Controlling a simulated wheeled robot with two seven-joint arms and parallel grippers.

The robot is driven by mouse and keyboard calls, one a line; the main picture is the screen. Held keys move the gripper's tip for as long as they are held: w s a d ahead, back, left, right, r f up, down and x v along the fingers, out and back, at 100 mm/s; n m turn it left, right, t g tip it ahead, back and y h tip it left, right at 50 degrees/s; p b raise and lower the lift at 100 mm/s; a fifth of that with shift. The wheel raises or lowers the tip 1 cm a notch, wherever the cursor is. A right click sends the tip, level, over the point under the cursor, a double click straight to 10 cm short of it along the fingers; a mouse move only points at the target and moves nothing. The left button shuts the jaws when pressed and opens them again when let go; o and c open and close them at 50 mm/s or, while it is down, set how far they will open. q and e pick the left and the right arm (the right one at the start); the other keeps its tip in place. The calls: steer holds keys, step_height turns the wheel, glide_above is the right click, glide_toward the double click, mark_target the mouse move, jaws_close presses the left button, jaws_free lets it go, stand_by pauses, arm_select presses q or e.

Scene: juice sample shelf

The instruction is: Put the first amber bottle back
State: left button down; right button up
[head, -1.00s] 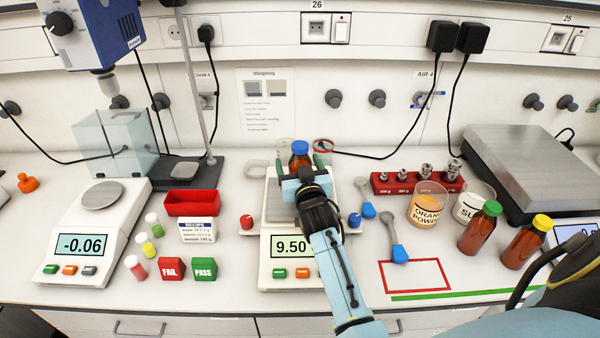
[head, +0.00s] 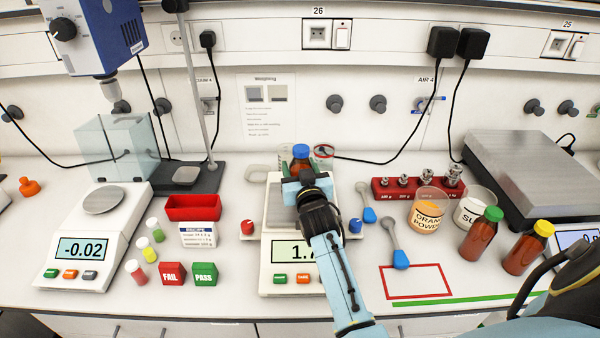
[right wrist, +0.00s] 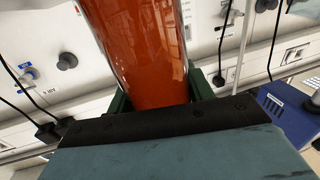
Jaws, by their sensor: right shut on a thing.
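An amber bottle with a blue cap (head: 301,151) stands upright at the middle balance (head: 275,205), mostly hidden behind my right gripper (head: 302,172). The right gripper is shut on this bottle. Its amber body fills the middle of the right wrist view (right wrist: 145,55), between the green fingers. I cannot tell whether its base touches the pan. The balance display is partly covered and starts with 1. Two other amber bottles, one green-capped (head: 480,238) and one yellow-capped (head: 526,250), stand at the right. My left gripper is not in view.
A red-outlined rectangle (head: 416,296) on the bench is empty, with a green line (head: 440,301) beside it. A blue-handled scoop (head: 399,258), an orange powder cup (head: 428,212) and a red weight block (head: 385,190) stand right of the balance. FAIL and PASS blocks (head: 204,273) are left.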

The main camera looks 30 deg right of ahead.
step_height(320, 180, up, 10)
steer(key=shift+f+p, duration=0.2)
steer(key=shift+p, duration=0.1)
steer(key=s+a+f+n+t+y+b, duration=0.1)
steer(key=s+a+f+n+y+b, duration=0.3)
steer(key=s+a+f+b, duration=0.5)
steer(key=s+a+f+y, duration=0.2)
steer(key=s+a+f, duration=0.1)
steer(key=s+a, duration=0.2)
steer(key=shift+a+f, duration=0.15)
steer(key=shift+f, duration=0.15)
